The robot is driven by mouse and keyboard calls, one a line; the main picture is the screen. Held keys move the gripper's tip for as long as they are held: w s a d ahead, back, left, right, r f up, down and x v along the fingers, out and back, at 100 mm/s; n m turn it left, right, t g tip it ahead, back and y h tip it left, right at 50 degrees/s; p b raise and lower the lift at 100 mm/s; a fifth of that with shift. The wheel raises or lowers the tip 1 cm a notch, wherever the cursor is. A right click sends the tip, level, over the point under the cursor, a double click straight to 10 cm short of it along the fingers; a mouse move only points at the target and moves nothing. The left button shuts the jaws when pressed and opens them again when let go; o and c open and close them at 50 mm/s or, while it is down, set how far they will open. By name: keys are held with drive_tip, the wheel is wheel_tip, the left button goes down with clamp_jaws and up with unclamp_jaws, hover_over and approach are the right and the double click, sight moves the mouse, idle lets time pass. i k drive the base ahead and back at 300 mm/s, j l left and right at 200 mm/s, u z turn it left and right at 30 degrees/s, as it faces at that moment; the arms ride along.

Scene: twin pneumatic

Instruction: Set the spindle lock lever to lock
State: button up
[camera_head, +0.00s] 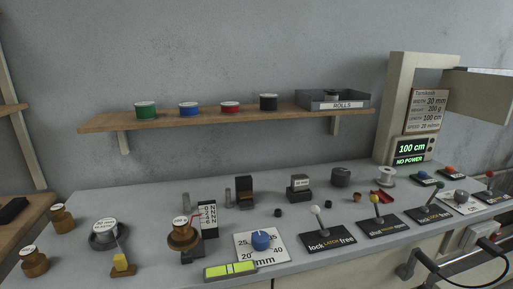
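The lever with a white ball knob (315,210) stands on a black plate (332,241) marked "lock LATCH free", at the front of the bench right of centre. "lock" is at the plate's left end and "free" at its right. The lever looks nearly upright, with its knob slightly left of its foot; I cannot tell its exact setting. Nothing touches it. My gripper is not in view.
A yellow-knobbed lever (374,199) and a green-knobbed lever (440,212) stand to the right. A blue knob (261,240) on a white dial card and a bright green level (230,270) are to the left. The display (411,152) reads "100 cm NO POWER".

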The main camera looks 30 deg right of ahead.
sight(440, 184)
drive_tip(key=z, duration=1.2)
drive_tip(key=i+l+z, duration=0.25)
drive_tip(key=z, duration=0.2)
drive_tip(key=i+l+z, duration=0.2)
drive_tip(key=z, duration=0.2)
drive_tip(key=i, duration=0.05)
